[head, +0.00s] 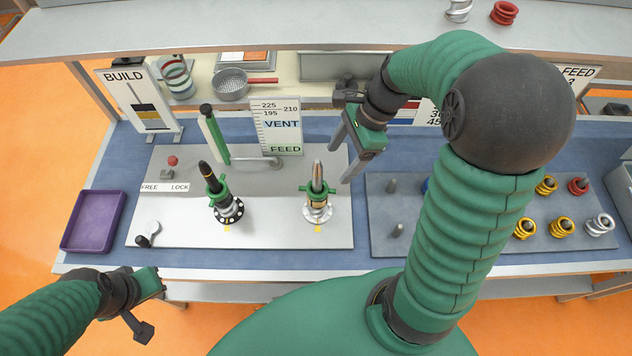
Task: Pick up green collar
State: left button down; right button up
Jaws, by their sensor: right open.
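Two upright posts stand on the light grey plate. The right post (317,172) has a green collar (317,189) around it above a silver flanged base. The left post (206,173) has a similar green collar (218,189) above a black flanged base. My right gripper (339,165) is open and empty, pointing down above and slightly right of the right post, apart from its collar. My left gripper (150,282) is low at the bottom left, in front of the table and far from both collars; its fingers do not show clearly.
A purple tray (93,221) lies at the left. A grey board (412,237) at the right holds pegs and several coloured rings, partly behind my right arm. A tall green-and-white piece (214,136) and the VENT/FEED sign (278,126) stand behind the posts. A shelf (250,28) spans the back.

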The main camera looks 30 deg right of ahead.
aim_at(321, 185)
jog(key=x, duration=0.6)
jog(key=shift+w+a, duration=0.4)
jog(key=shift+a, duration=0.05)
notch_tip(321, 185, down, 5)
jog(key=shift+d+r+p, duration=0.15)
jog(key=shift+p, duration=0.35)
jog(key=shift+f, duration=0.3)
jog(key=shift+w+a, duration=0.1)
jog(key=shift+a, duration=0.6)
jog(key=shift+w+a, duration=0.1)
jog(key=shift+a, duration=0.2)
jog(key=shift+c, duration=0.6)
jog(key=shift+a, duration=0.1)
jog(key=shift+c, duration=1.2)
jog(key=shift+d, duration=0.45)
jog(key=c, duration=1)
jog(key=shift+c, duration=1)
pick_arm(q)
jog(key=shift+w+a+r, duration=0.3)
jog(key=shift+w+a, duration=0.05)
jog(key=shift+w, duration=0.05)
pick_arm(e)
jog(key=shift+a, duration=0.2)
grip_shut()
